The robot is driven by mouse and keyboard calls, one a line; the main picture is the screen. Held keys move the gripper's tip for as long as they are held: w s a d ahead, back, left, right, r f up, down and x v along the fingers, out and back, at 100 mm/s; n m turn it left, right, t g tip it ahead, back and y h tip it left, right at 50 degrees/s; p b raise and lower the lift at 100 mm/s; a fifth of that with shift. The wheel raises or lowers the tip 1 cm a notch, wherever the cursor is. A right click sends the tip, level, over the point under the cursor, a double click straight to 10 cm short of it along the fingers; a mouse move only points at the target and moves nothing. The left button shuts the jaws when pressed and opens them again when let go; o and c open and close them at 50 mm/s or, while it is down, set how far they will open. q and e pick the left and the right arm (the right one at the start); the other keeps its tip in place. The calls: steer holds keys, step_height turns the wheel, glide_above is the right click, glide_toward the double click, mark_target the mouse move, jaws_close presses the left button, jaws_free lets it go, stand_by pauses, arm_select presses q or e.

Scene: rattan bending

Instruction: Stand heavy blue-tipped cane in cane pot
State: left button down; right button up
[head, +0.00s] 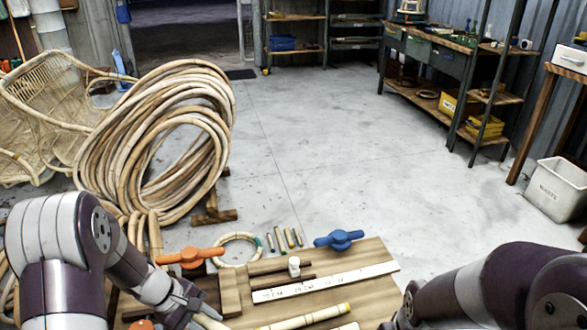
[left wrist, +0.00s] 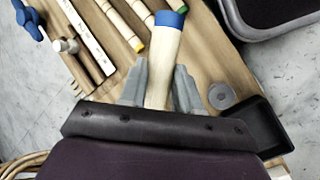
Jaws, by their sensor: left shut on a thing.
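A thick pale cane with a blue tip (left wrist: 168,20) is held between the grey fingers of my left gripper (left wrist: 160,88) in the left wrist view. The blue end points away from the gripper, above the wooden board. In the head view my left gripper (head: 190,308) is low at the left of the board, and a short pale piece of the cane (head: 210,322) shows beside it. The cane's other end is hidden. My right arm comes in at the lower right of the head view, with its gripper out of the picture. I cannot clearly identify the cane pot.
The board (head: 375,258) carries a ruler (head: 325,283), blue clamp (head: 339,240), orange clamp (head: 190,257) and yellow-tipped cane (head: 305,318). A dark grey-rimmed container (left wrist: 280,14) and small black tray (left wrist: 262,125) lie near the gripper. Coiled rattan (head: 150,140) stands behind left.

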arm_select(q)
step_height(320, 180, up, 24)
steer(key=m+g+p, duration=0.2)
steer(key=m+p, duration=0.2)
steer(key=p, duration=2.3)
steer(key=shift+f, duration=0.1)
